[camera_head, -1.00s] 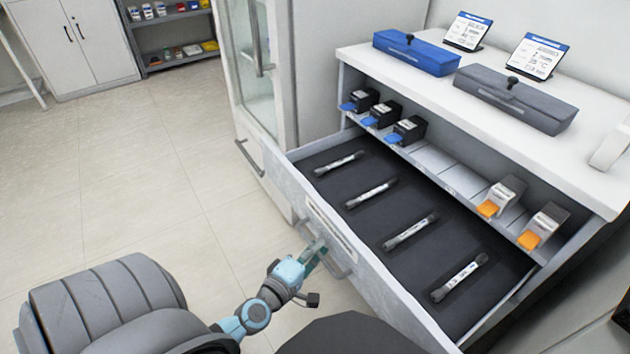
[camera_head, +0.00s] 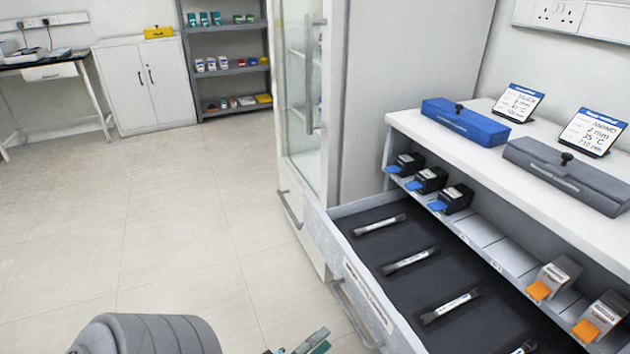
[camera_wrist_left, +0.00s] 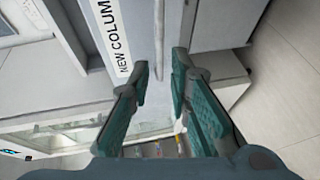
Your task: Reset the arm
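My left gripper (camera_head: 312,343) shows only in part at the bottom edge of the head view, left of the open drawer's handle (camera_head: 354,316) and apart from it in the picture. In the left wrist view my left gripper (camera_wrist_left: 160,72) has its two teal fingers spread, with nothing held between them. The drawer front (camera_wrist_left: 125,15) with its "NEW COLUMN" label lies beyond the fingertips. The drawer (camera_head: 335,262) stands open with several columns lying on its dark lining. My right gripper is in neither view.
A white cabinet top (camera_head: 480,132) carries a blue case (camera_head: 465,122) and a grey case (camera_head: 567,177). A glass-door fridge (camera_head: 302,100) stands beside the drawer. Open tiled floor (camera_head: 150,240) lies to the left.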

